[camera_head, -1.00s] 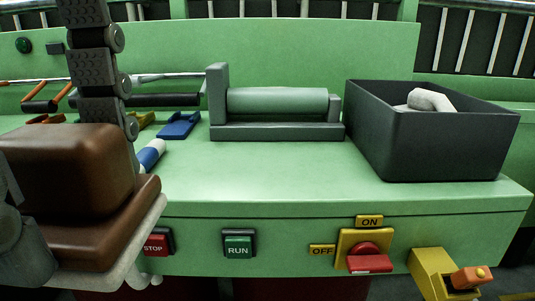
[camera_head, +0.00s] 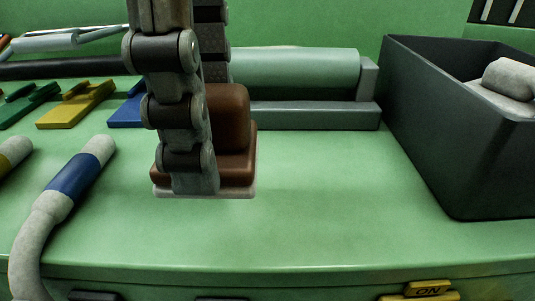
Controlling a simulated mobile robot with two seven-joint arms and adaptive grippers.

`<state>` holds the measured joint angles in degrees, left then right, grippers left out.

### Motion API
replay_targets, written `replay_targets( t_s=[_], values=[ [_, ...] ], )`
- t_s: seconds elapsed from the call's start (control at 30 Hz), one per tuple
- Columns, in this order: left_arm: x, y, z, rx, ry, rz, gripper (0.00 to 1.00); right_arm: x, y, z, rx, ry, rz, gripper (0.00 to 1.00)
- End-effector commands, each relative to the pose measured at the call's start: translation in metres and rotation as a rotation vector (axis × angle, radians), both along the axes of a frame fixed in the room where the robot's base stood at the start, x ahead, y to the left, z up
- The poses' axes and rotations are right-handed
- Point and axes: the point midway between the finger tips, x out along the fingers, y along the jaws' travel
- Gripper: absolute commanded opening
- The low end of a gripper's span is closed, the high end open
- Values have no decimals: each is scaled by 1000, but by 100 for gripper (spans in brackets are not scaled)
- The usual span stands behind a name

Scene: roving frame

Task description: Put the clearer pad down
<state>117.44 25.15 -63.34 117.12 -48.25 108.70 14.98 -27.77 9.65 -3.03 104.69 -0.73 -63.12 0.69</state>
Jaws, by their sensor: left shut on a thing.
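The clearer pad (camera_head: 235,165) is a brown block with a wider brown base and a pale underside. It is upright over the middle of the green bench top (camera_head: 310,215). My left gripper (camera_head: 195,180) comes down from the top of the picture and is shut on the pad, its near finger covering the pad's left part. I cannot tell whether the pale underside touches the bench or hangs just above it. My right gripper is not in view.
A grey-green roller (camera_head: 295,72) in a grey frame lies behind the pad. A dark bin (camera_head: 450,130) with a pale thing (camera_head: 512,78) inside stands right. A pale hose with a blue band (camera_head: 72,180) and green, yellow (camera_head: 75,105) and blue clips lie left. Bench is clear in front.

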Motion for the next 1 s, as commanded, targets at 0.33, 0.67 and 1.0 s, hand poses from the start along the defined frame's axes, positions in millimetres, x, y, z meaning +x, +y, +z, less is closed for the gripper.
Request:
replay_targets(
  t_s=[0.33, 0.67, 1.0],
  values=[
    [34, -37, -30, 0, 3, 3, 16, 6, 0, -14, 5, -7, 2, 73],
    [35, -37, -67, 1, 4, 3, 16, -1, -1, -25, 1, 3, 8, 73],
    [35, -37, -72, 0, 3, 4, 16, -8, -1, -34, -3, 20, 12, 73]
  ],
)
